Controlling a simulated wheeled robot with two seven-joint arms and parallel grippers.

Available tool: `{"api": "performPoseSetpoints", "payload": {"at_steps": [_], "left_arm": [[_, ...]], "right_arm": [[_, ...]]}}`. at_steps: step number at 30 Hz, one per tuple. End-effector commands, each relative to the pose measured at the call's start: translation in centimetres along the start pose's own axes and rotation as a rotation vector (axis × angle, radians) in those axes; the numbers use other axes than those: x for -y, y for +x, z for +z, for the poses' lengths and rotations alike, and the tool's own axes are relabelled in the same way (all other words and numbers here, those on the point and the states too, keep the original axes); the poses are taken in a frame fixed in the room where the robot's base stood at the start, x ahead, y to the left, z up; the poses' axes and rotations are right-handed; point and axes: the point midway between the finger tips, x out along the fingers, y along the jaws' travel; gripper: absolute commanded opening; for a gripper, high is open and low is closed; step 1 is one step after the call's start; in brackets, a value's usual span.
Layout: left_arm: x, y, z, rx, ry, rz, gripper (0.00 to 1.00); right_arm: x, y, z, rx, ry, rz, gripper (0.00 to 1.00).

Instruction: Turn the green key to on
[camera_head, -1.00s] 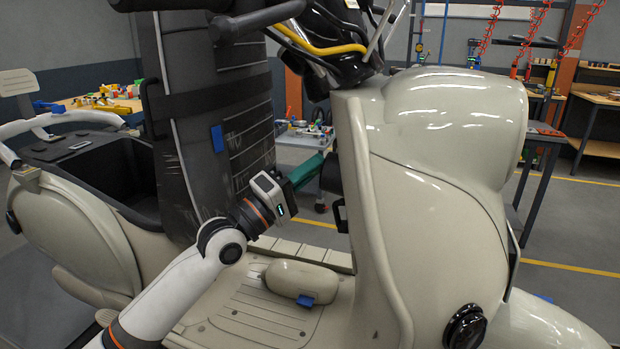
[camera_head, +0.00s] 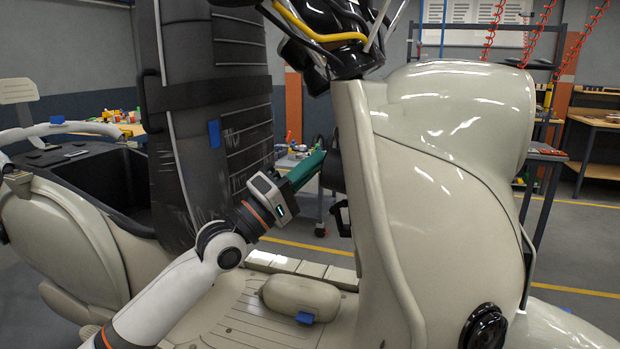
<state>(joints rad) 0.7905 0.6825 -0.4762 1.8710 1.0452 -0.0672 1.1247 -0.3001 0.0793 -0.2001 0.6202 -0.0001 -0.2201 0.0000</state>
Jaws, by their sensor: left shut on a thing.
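The green key (camera_head: 305,169) sticks out from the black ignition lock (camera_head: 333,170) on the inner side of the cream scooter's front shield (camera_head: 385,200). My left gripper (camera_head: 290,183) comes in from the lower left and is shut on the green key, which slants up to the right toward the lock. The key's far end meets the dark lock; how deep it sits is hard to see. The fingertips are partly hidden by the gripper body. My right gripper is not in view.
The raised black seat (camera_head: 215,110) stands just left of my left gripper. Handlebar cables (camera_head: 320,35) hang above the key. A black hook (camera_head: 341,218) is below the lock. The footboard (camera_head: 230,310) with a cream rounded part (camera_head: 301,297) lies beneath.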

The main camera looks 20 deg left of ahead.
Motion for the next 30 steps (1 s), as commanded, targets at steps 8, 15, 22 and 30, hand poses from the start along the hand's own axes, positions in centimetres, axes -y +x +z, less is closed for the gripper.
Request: {"api": "performPoseSetpoints", "payload": {"at_steps": [8, 15, 22, 30], "left_arm": [[-0.2, -0.2, 0.0, 0.001, 0.017, -0.029, 0.0], [-0.1, -0.2, 0.2, 0.004, 0.021, -0.037, 0.0], [-0.1, -0.2, 0.1, 0.005, 0.021, -0.038, 0.3], [-0.3, -0.3, -0.1, 0.002, 0.019, -0.036, 0.34]], "right_arm": [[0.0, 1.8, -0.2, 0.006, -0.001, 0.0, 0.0], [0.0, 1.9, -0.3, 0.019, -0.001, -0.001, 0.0], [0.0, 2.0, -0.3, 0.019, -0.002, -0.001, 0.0], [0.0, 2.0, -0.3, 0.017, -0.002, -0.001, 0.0]]}}
